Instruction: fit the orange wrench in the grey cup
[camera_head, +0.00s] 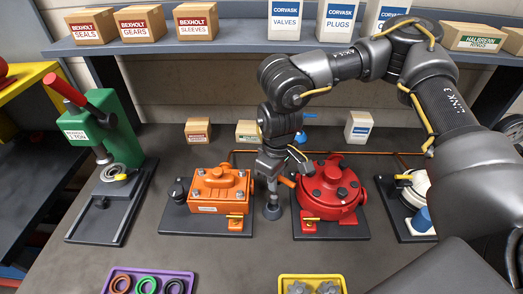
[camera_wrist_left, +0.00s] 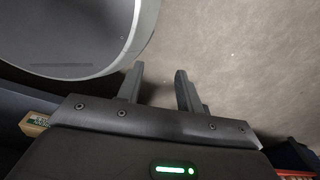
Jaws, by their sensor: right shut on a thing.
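My right gripper (camera_head: 272,178) points down between the orange and red motors, shut on the orange wrench (camera_head: 287,181). Only a short orange length of the wrench shows, sticking out to the right of the fingers; the rest is hidden. A small dark grey cup (camera_head: 271,210) stands on the bench just below the gripper. I cannot tell whether the wrench touches the cup. My left gripper (camera_wrist_left: 160,82) shows only in the left wrist view. Its two fingers are apart with nothing between them.
The orange motor (camera_head: 217,190) is close on the left and the red motor (camera_head: 330,192) close on the right. A green press (camera_head: 115,130) stands at the far left. A purple tray (camera_head: 190,279) and a yellow tray (camera_head: 342,280) lie in front. Boxes line the shelf (camera_head: 200,43).

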